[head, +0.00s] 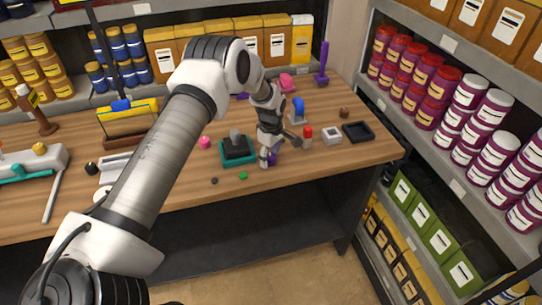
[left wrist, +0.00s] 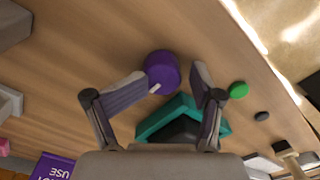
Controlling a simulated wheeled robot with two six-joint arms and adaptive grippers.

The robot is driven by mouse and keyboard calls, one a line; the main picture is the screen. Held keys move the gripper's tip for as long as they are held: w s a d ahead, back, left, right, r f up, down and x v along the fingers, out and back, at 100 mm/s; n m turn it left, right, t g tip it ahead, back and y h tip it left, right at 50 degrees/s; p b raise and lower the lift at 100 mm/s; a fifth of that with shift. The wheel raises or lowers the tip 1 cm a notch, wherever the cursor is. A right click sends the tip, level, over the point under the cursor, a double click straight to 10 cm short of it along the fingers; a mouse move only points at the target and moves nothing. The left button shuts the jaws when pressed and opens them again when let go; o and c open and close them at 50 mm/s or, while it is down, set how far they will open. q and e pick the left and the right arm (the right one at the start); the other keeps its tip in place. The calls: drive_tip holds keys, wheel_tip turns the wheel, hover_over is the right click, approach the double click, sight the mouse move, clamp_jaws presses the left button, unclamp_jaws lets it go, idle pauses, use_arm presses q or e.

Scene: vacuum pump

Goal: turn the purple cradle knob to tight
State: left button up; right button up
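The purple knob (left wrist: 162,70) is a round cap with a small white mark on its side facing the teal cradle. It stands at the table's front edge in the head view (head: 272,159), partly hidden by my left gripper (head: 280,151). In the left wrist view my left gripper (left wrist: 172,72) is open, with the knob between its fingertips. The knob is close to the left-hand finger, with a gap to the other; contact cannot be told. The teal cradle (head: 238,160) holds a dark block and lies just left of the knob. My right gripper is not in view.
Near the knob are a green button (head: 243,175), a red-capped cylinder (head: 308,138), a white box (head: 332,135) and a black tray (head: 358,131). A pink knob (head: 204,143) lies left of the cradle. Stocked shelves (head: 450,100) stand on the right.

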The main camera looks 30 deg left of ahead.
use_arm(q)
drive_tip(key=shift+s+r+p, duration=0.1)
drive_tip(key=shift+r+p, duration=3.15)
drive_tip(key=shift+r, duration=1.25)
wheel_tip(320, 180, up, 12)
hover_over(271, 156)
